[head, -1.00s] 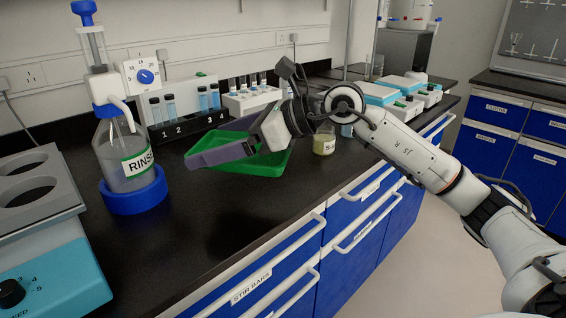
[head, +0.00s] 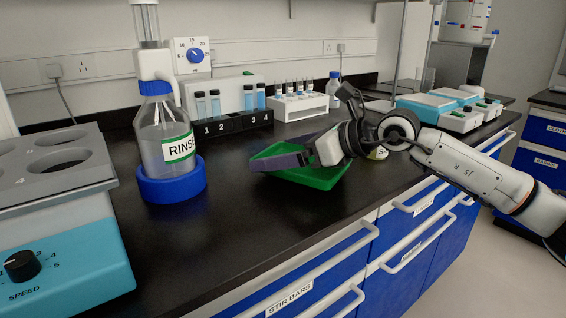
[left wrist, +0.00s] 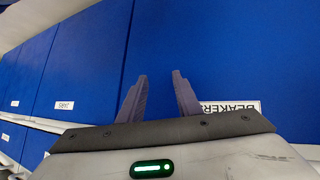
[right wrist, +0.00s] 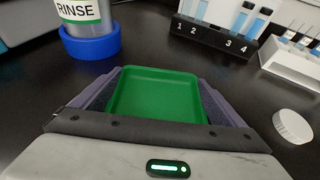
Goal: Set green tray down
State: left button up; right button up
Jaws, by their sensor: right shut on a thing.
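The green tray (head: 322,182) is a shallow rectangular dish low over the black counter; I cannot tell whether its underside touches. My right gripper (head: 285,162) is shut on it, with a finger along each side. In the right wrist view the tray (right wrist: 155,96) lies between the two purple-grey fingers (right wrist: 155,108), its inside empty. My left gripper (left wrist: 160,98) shows only in the left wrist view. Its fingers are apart and empty, in front of blue cabinet fronts.
The RINSE bottle (head: 165,135) stands in a blue ring (head: 172,185) left of the tray. A black vial rack (head: 233,124) and a white rack (head: 300,106) stand behind. Counter at front is clear.

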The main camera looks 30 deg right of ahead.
jog(key=shift+f, duration=0.75)
jog(key=shift+f, duration=0.1)
jog(key=o, duration=0.7)
jog(key=shift+o, duration=0.2)
